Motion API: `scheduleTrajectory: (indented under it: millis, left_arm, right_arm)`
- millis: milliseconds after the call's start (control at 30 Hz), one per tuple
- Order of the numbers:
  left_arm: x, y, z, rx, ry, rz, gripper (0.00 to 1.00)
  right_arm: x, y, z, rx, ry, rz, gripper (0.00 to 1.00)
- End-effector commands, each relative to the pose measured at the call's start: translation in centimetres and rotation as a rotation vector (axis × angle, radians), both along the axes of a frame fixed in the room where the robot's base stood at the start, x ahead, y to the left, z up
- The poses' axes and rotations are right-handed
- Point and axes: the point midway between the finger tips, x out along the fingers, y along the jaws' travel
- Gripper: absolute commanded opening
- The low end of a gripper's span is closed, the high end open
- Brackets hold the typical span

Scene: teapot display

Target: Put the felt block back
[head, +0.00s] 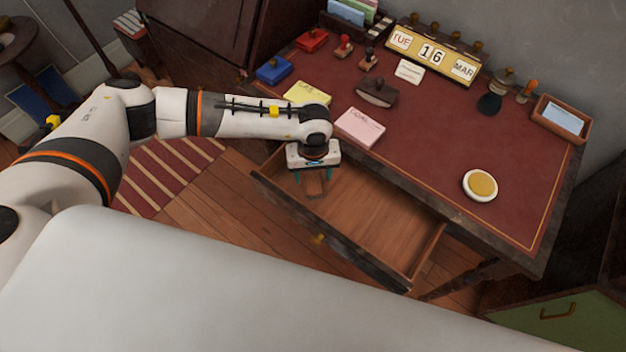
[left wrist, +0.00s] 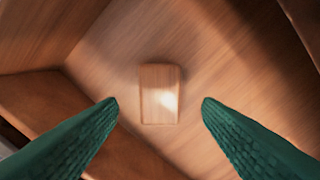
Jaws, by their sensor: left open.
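A small rectangular wood-coloured block (left wrist: 160,93) lies on the floor of the open drawer (head: 372,205); I see no felt on the faces that show, so I cannot tell if it is the felt block. My left gripper (head: 314,177) points down into the left part of the drawer. In the left wrist view its green fingers (left wrist: 160,104) are open, one on each side of the block's line and apart from it. My right gripper is not in view.
The red-topped desk (head: 430,150) holds a pink note pad (head: 360,127), a yellow pad (head: 307,93), a dark brown rocker-shaped thing (head: 376,93), a round white-rimmed dish (head: 480,185), stamps and a calendar (head: 433,54). The drawer's walls surround my gripper. The drawer's right part looks empty.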

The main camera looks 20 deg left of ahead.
Motion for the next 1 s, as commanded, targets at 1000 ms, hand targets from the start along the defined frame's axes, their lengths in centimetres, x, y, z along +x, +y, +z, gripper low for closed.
scheduleTrajectory:
  millis: [1000]
  left_arm:
    - [0.0,0.0,7.5,0.000,0.001,-0.001,0.60]
  right_arm:
    - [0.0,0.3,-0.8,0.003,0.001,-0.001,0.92]
